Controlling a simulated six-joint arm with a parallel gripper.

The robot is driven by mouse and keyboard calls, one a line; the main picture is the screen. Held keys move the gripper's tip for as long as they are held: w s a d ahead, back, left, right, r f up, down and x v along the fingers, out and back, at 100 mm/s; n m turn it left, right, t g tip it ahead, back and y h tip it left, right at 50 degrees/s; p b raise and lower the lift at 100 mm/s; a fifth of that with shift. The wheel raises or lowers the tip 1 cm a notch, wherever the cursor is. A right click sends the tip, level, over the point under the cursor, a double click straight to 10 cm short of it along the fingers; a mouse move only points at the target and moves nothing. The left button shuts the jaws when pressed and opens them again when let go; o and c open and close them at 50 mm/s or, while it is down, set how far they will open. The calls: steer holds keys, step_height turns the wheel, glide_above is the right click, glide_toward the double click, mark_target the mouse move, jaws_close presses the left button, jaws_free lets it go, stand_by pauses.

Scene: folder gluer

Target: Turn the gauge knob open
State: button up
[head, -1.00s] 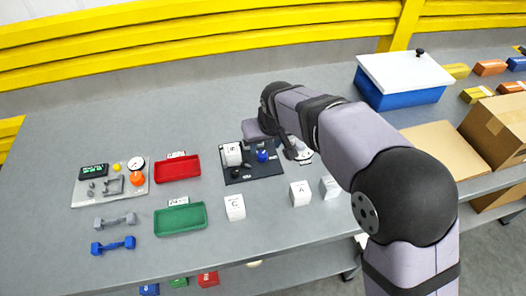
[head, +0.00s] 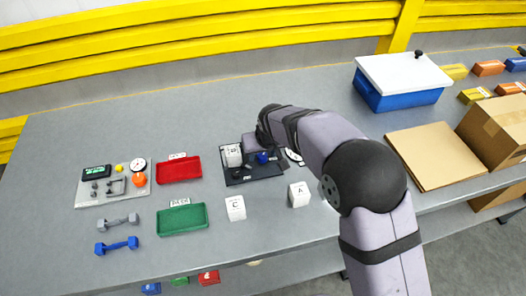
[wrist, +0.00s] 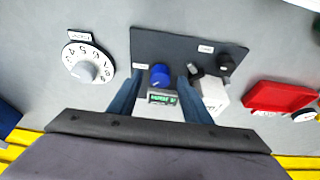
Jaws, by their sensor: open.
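A blue knob (wrist: 159,76) stands on a dark board (wrist: 150,45), with a small green-lit display (wrist: 162,98) beside it. A black knob (wrist: 226,64) is on the same board; I cannot read the labels to tell which one is the gauge knob. The board (head: 237,181) and blue knob (head: 262,158) also show in the head view. My gripper (wrist: 158,82) is open, its two fingers on either side of the blue knob in the wrist view. I cannot tell whether they touch it. In the head view, my arm hides the fingertips.
A white numbered dial (wrist: 88,64) lies beside the board. A red tray (head: 180,170) and a green tray (head: 181,219) are to the left. White blocks marked C (head: 235,208) and A (head: 299,195) stand in front. A blue bin (head: 395,95) is at the back right.

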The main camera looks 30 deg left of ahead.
steer(key=shift+f, duration=0.1)
steer(key=shift+c, duration=0.2)
steer(key=c, duration=1)
steer(key=shift+w+n, duration=0.1)
steer(key=shift+n, duration=0.2)
steer(key=shift+n+g+y, duration=0.3)
steer(key=shift+n, duration=0.6)
steer(key=shift+w+f+n+g+b, duration=0.2)
steer(key=shift+n+g+b, duration=0.3)
steer(key=shift+n+b, duration=0.6)
steer(key=n+b, duration=0.1)
steer(key=n, duration=0.1)
steer(key=n+g+b, duration=0.1)
steer(key=n, duration=0.1)
steer(key=shift+r+g+y, duration=0.2)
steer(key=shift+g+y, duration=0.1)
steer(key=shift+y, duration=0.1)
steer(key=shift+n, duration=0.3)
